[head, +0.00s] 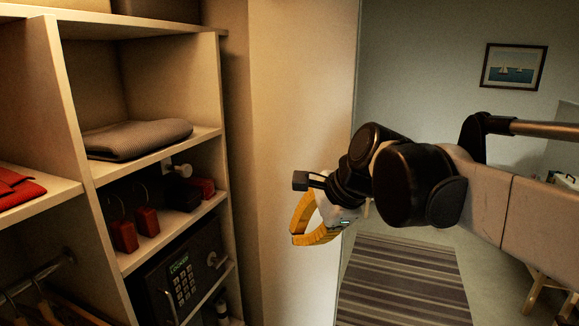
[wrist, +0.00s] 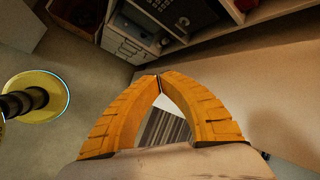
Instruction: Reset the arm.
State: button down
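My arm reaches in from the right edge of the head view, with dark joints and a pale link. My gripper (head: 296,239) has two curved yellow fingers and hangs in the air in front of a plain cream panel (head: 291,120), right of the shelves. In the wrist view the gripper's fingertips (wrist: 159,77) meet, so it is shut. Nothing is held; the striped rug shows through the gap between the fingers.
An open shelf unit (head: 140,257) on the left holds a folded grey cloth (head: 137,138), red items (head: 147,221) and a keypad safe (head: 182,280). A striped rug (head: 405,285) lies on the floor beyond. A framed picture (head: 513,68) hangs on the back wall.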

jog(key=s+d+f+n+h+b, duration=0.1)
jog(key=s+d+f+n+b, duration=0.3)
jog(key=f, duration=0.7)
jog(key=s+d+f+n+t+h+b, duration=0.1)
jog(key=s+d+f+n+b, duration=0.4)
jog(key=f, duration=0.6)
jog(key=s+d+f+n+t+h+b, duration=0.1)
jog(key=s+d+f+n+h+b, duration=0.2)
jog(key=s+d+f+b, duration=0.5)
notch_tip(320, 180, down, 4)
jog(key=shift+d+r+n, duration=0.2)
jog(key=shift+d+n, duration=0.35)
jog(key=shift+n, duration=0.25)
